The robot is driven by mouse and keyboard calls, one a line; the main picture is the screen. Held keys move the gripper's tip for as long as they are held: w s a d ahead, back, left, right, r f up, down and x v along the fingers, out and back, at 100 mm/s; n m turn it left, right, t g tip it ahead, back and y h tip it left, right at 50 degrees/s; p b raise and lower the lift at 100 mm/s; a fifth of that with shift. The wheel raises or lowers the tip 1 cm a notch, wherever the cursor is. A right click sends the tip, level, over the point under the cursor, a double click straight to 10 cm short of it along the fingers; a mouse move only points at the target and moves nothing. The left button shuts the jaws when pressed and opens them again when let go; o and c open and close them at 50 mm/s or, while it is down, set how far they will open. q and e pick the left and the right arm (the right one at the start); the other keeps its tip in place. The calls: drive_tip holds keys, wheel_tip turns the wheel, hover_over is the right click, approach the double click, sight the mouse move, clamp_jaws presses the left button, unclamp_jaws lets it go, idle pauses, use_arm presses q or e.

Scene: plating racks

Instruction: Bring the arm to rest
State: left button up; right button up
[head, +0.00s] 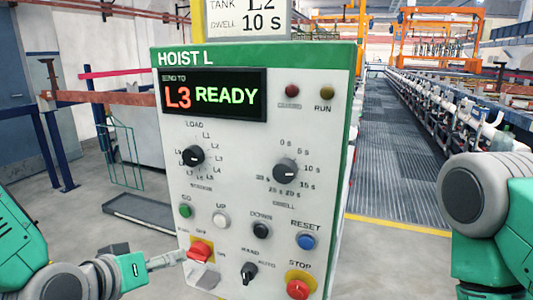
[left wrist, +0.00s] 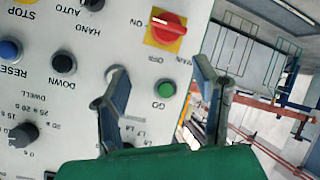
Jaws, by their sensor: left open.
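My left arm comes in from the lower left in the head view. Its gripper (head: 196,264) is in front of the lower left of the control panel (head: 239,190), by the red switch (head: 200,249). In the left wrist view the gripper (left wrist: 160,72) is open, its two fingers apart with nothing held between them. The panel shows upside down there, with the red switch on its yellow plate (left wrist: 166,29) and the green GO button (left wrist: 166,89). Whether the fingers touch the panel is unclear. My right arm shows at the right edge; its gripper is out of view.
The display (head: 214,95) reads L3 READY. The panel also has a load knob (head: 193,156), a dwell knob (head: 285,171), a blue RESET button (head: 306,241) and a red STOP button (head: 298,289). A grated walkway (head: 410,140) runs behind on the right.

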use_arm(q)
drive_tip(key=s+a+f+g+y+b, duration=0.1)
drive_tip(key=s+f+g, duration=0.15)
drive_tip(key=f, duration=0.35)
drive_tip(key=s+a+f+m+g, duration=0.1)
drive_tip(key=s+f, duration=0.3)
drive_tip(key=f, duration=0.3)
drive_tip(key=s+a+f+g+y+b, duration=0.1)
drive_tip(key=s+f+g, duration=0.1)
drive_tip(key=s+f, duration=0.3)
drive_tip(key=s+a+f+m+g+y, duration=0.1)
drive_tip(key=s+a+f+g, duration=0.1)
drive_tip(key=s+f, duration=0.5)
drive_tip(key=s+a+f+g+y+b, duration=0.1)
drive_tip(key=s+a+f+g, duration=0.1)
drive_tip(key=s+f, duration=0.5)
drive_tip(key=shift+s+a+m+g, duration=0.3)
drive_tip(key=shift+s+m+g, duration=0.1)
drive_tip(key=shift+s+g, duration=0.35)
drive_tip(key=shift+w+f, duration=0.1)
drive_tip(key=shift+w, duration=0.1)
clamp_jaws()
